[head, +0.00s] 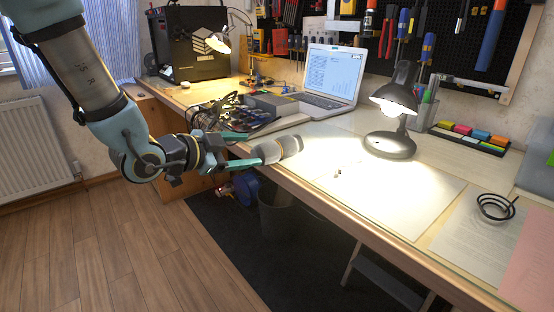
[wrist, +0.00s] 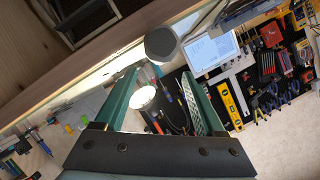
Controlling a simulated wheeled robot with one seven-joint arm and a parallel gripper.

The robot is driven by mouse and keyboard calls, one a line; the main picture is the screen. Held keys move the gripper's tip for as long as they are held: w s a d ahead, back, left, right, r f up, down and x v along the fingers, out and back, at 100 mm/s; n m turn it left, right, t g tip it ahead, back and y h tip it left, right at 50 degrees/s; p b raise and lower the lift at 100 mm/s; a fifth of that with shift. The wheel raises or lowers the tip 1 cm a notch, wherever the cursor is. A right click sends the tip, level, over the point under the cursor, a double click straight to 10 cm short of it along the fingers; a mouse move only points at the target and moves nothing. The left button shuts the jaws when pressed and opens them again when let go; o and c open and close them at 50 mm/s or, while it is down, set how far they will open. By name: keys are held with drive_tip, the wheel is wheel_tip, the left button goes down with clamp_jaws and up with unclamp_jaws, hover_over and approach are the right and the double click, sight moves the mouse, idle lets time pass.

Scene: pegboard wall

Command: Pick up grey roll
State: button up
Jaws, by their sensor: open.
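The grey roll (head: 278,149) lies near the front edge of the desk, left of the lit paper. It also shows in the wrist view (wrist: 161,42) as a dull grey round shape just past the fingertips. My gripper (head: 252,149) is open and empty, with its two green fingers pointing at the roll from the left. In the wrist view the fingers (wrist: 160,76) stand apart, and the roll sits between their lines, beyond the tips. I cannot tell whether a fingertip touches the roll.
A black lamp (head: 389,145) stands right of the roll, with a laptop (head: 331,78) behind. A tray of dark items and cables (head: 226,115) lies behind my gripper. A black coil (head: 495,208) lies at the right. The paper-covered desk middle (head: 385,195) is mostly clear.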

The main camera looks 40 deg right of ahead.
sight(265, 149)
drive_tip(key=x, duration=0.9)
drive_tip(key=shift+d+f, duration=0.1)
clamp_jaws()
idle(0.4)
